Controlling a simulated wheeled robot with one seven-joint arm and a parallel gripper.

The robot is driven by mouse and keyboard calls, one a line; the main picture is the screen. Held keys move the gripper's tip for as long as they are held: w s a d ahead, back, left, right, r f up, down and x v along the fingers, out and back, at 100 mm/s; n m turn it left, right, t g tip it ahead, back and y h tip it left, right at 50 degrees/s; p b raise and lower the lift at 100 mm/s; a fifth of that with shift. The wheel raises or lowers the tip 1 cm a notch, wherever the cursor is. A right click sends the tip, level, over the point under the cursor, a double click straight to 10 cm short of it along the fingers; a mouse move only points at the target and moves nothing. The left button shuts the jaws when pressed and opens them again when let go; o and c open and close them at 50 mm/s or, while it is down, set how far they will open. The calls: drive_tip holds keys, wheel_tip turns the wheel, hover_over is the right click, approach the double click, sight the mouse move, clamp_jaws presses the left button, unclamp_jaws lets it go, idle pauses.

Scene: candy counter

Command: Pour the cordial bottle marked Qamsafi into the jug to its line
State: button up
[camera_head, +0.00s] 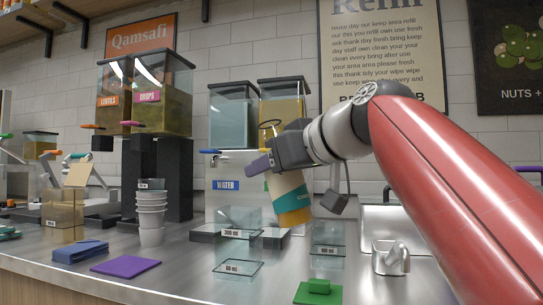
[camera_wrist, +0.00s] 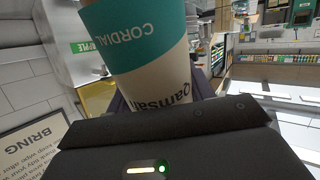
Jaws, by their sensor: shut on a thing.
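The cordial bottle (camera_head: 290,198) has a teal and cream label. In the wrist view the bottle (camera_wrist: 145,50) reads CORDIAL and Qamsafi, the name partly cut off. My gripper (camera_head: 264,164) is shut on it and holds it a little tilted above the counter, in front of the dispensers. The bottle's mouth and any liquid stream cannot be made out. Clear open containers stand below: one marked 300 ml (camera_head: 238,222), left of the bottle, and a smaller one (camera_head: 328,238) to its right. I cannot tell for certain which is the jug, nor see its line.
A clear tray-like piece marked 60 ml (camera_head: 238,267) is at the counter front. A green block (camera_head: 318,291), a metal cup (camera_head: 390,258), stacked white cups (camera_head: 151,215), a purple mat (camera_head: 126,266) and a blue folded cloth (camera_head: 80,251) lie around. Dispensers (camera_head: 232,115) stand behind.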

drive_tip(key=shift+w+a+f+g+h+p, duration=0.25)
drive_tip(key=shift+a+g+h+p, duration=0.25)
drive_tip(key=shift+p, duration=0.75)
drive_tip(key=shift+w+f+n+g+h+p, duration=0.1)
drive_tip(key=shift+f+n+g+h+p, duration=0.25)
drive_tip(key=shift+f, duration=0.45)
drive_tip(key=shift+r+g+h+p, duration=0.25)
drive_tip(key=shift+r+p, duration=0.15)
drive_tip(key=shift+p, duration=0.75)
drive_tip(key=shift+h+p, duration=0.3)
drive_tip(key=shift+p, duration=0.4)
drive_tip(key=shift+d+f+g+h+p, duration=0.15)
drive_tip(key=shift+g+h+p, duration=0.15)
drive_tip(key=shift+g+p, duration=0.3)
drive_tip(key=shift+f+n, duration=0.25)
